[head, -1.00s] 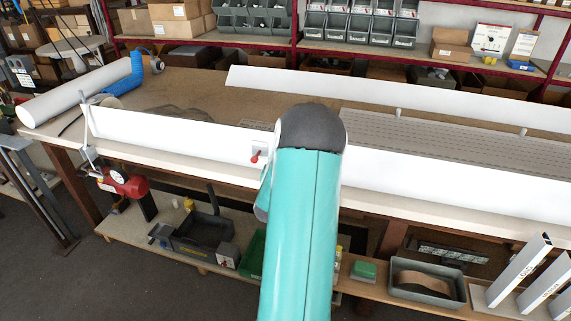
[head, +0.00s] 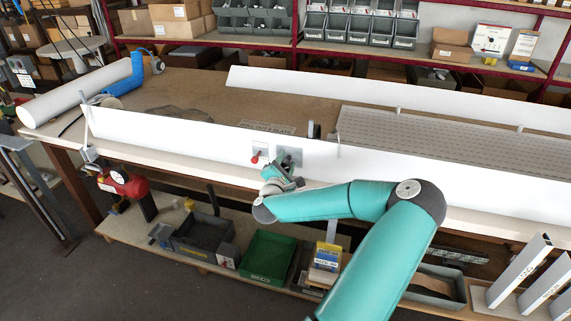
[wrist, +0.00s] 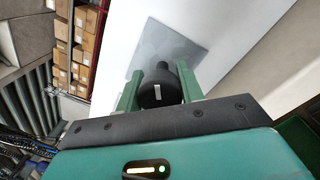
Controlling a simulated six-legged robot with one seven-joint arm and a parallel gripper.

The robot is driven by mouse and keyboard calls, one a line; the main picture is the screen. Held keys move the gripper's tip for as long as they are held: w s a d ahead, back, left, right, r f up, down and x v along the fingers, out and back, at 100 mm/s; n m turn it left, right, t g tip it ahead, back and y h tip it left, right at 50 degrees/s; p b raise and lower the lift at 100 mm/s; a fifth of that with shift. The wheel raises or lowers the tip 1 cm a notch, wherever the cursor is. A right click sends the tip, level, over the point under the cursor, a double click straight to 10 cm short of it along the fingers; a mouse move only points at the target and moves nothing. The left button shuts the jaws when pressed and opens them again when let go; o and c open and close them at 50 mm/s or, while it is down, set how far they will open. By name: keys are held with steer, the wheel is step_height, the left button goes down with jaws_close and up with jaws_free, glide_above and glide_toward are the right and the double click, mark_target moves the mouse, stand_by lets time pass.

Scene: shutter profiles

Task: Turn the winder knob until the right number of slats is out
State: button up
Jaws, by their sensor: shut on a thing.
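The winder knob (wrist: 160,93) is black with a white mark on its face and sits in front of a grey square plate (wrist: 173,48) in the wrist view. My gripper (wrist: 158,88) has one green finger on each side of the knob and is shut on it. In the head view my gripper (head: 284,168) is at the grey plate (head: 290,155) on the long white front board (head: 180,132); it mostly hides the knob there. A grey slatted panel (head: 440,143) lies behind the board at the right; its slats are too fine to tell apart.
A red-knobbed lever (head: 256,158) on a small white plate is close left of my gripper. A white rear board (head: 380,95) stands behind the panel. A green bin (head: 268,257) is on the lower shelf.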

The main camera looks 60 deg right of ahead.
steer(key=shift+m, duration=1.3)
steer(key=o, duration=1)
steer(key=shift+w, duration=0.1)
steer(key=v, duration=1.4)
